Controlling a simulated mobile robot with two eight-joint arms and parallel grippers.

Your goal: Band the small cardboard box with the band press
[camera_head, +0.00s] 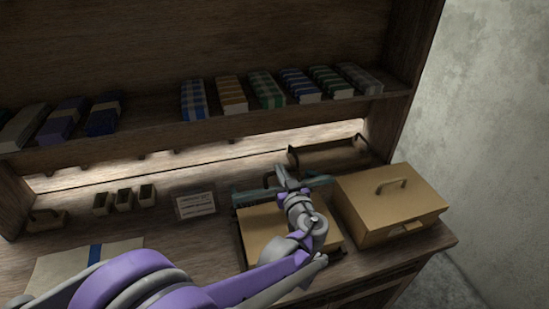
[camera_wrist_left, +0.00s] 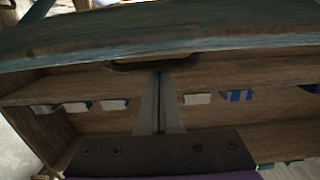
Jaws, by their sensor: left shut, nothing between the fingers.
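The band press shows a teal bar (camera_head: 248,197) that runs left to right behind a tan, flat-topped cardboard box (camera_head: 262,228), partly hidden by my arm. My left gripper (camera_head: 287,178) is at the teal bar, above and behind the box, shut and empty. In the left wrist view its shut fingers (camera_wrist_left: 160,78) point up at the teal bar (camera_wrist_left: 170,38), with a dark handle-like piece (camera_wrist_left: 150,65) close at the tips. I cannot tell whether they touch. No band can be made out on the box. My right gripper is out of view.
A larger tan box with a handle (camera_head: 405,218) stands to the right, near the table edge. A small sign (camera_head: 195,205), small wooden holders (camera_head: 125,200) and a pale sheet with a blue band (camera_head: 75,262) are at left. Folded cloths (camera_head: 265,90) line the shelf above.

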